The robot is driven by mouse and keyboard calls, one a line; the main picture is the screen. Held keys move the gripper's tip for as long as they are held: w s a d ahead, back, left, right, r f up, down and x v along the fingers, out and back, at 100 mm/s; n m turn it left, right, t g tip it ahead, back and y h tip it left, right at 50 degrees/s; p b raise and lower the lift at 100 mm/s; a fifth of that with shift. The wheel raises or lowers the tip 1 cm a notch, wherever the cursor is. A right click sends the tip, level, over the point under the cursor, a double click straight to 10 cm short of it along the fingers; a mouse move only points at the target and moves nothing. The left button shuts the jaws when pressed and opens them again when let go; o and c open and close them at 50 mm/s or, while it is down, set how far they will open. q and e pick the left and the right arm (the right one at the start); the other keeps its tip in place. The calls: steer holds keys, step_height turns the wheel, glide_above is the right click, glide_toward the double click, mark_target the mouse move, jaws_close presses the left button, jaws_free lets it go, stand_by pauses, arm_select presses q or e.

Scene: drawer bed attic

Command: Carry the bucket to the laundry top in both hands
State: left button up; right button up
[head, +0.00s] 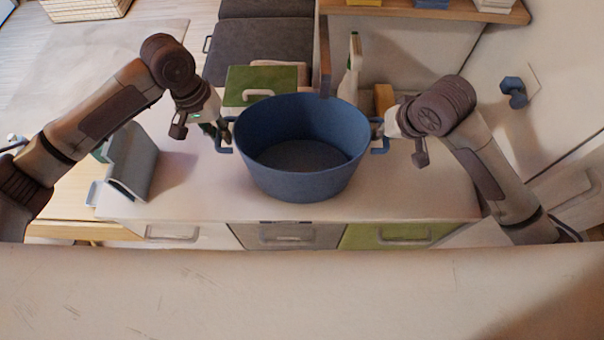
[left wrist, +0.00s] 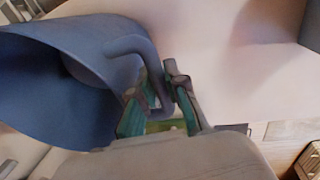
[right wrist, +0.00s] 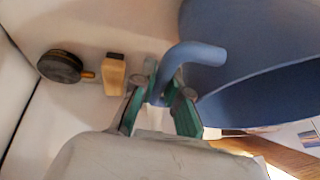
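The blue bucket (head: 303,187) is upright and empty at the white drawer-unit top (head: 420,195); I cannot tell whether its base touches that surface. No surface is clearly identifiable as the laundry top.
A grey-blue holder (head: 133,165) stands left of the bucket. Behind it are a green-topped box (head: 262,80), a spray bottle (head: 350,70) and a wooden block (head: 384,97). A wooden shelf (head: 430,10) hangs at the back. A basket (head: 85,8) stands far left beyond open floor.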

arm_select(q)
steer(key=o, duration=0.4)
steer(key=shift+s+r, duration=0.1)
arm_select(e)
steer(key=o, duration=0.4)
steer(key=shift+s+r, duration=0.1)
steer(key=shift+s, duration=0.05)
arm_select(q)
steer(key=shift+r, duration=0.5)
steer(key=r, duration=0.3)
steer(key=a+r, duration=0.1)
steer(key=r, duration=0.2)
steer(key=shift+a+r, duration=0.2)
steer(key=shift+r, duration=0.2)
arm_select(e)
steer(key=v, duration=1.2)
